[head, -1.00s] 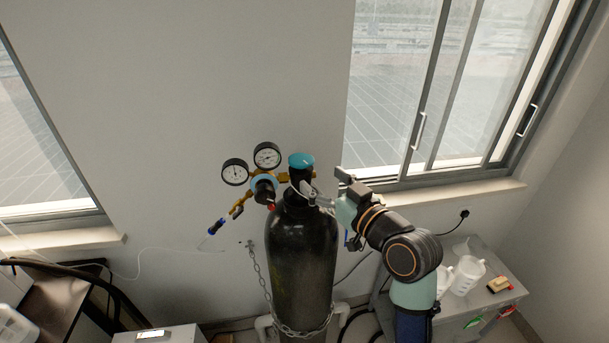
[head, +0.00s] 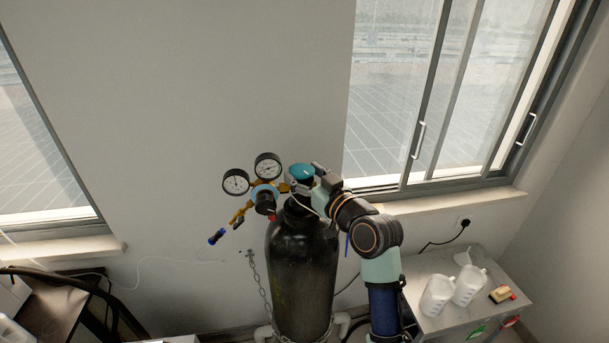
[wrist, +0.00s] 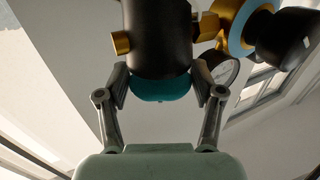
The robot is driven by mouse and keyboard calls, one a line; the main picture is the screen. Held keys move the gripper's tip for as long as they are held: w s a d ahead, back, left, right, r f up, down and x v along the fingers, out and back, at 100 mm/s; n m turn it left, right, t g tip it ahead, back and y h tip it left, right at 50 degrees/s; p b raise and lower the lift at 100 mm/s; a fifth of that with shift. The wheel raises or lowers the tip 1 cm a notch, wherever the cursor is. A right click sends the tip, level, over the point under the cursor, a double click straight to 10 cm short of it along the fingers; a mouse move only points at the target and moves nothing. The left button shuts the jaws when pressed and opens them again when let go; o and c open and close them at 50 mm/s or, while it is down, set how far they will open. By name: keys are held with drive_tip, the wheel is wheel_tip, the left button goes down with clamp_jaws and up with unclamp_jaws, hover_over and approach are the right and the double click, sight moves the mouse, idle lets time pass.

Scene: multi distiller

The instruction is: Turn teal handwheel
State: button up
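The teal handwheel (head: 302,171) sits on top of the black gas cylinder's (head: 302,260) valve. It also shows in the wrist view (wrist: 160,89) as a teal cap on a dark valve body. My gripper (wrist: 161,84) is open, with one finger on each side of the handwheel. The fingers reach about level with its rim; a small gap seems to show on each side, and I cannot tell whether either finger touches it. In the head view my gripper is at the right side of the handwheel, its fingers partly hidden.
Two round gauges (head: 236,182) and a brass regulator with a blue ring stand just left of the valve. A chain (head: 258,280) hangs by the cylinder. White jugs (head: 437,297) stand on a grey cabinet at right. Window and wall are behind.

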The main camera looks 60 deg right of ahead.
drive_tip(key=shift+c, duration=1.1)
drive_tip(key=m+h+p, duration=0.1)
drive_tip(key=p, duration=0.1)
drive_tip(key=g+h+p, duration=0.1)
drive_tip(key=p, duration=0.1)
drive_tip(key=shift+w+a+r+m+g, duration=0.2)
drive_tip(key=shift+r+m+g, duration=0.1)
drive_tip(key=shift+r+m, duration=0.1)
drive_tip(key=g+h+p, duration=0.1)
drive_tip(key=m+h+p, duration=0.1)
drive_tip(key=shift+f+m+g+p, duration=0.25)
drive_tip(key=shift+m+g+p, duration=0.05)
drive_tip(key=shift+g, duration=0.1)
drive_tip(key=shift+f+m+g+h, duration=0.2)
drive_tip(key=shift+m+g+h, duration=0.5)
drive_tip(key=shift+g+h, duration=0.1)
drive_tip(key=o, duration=1)
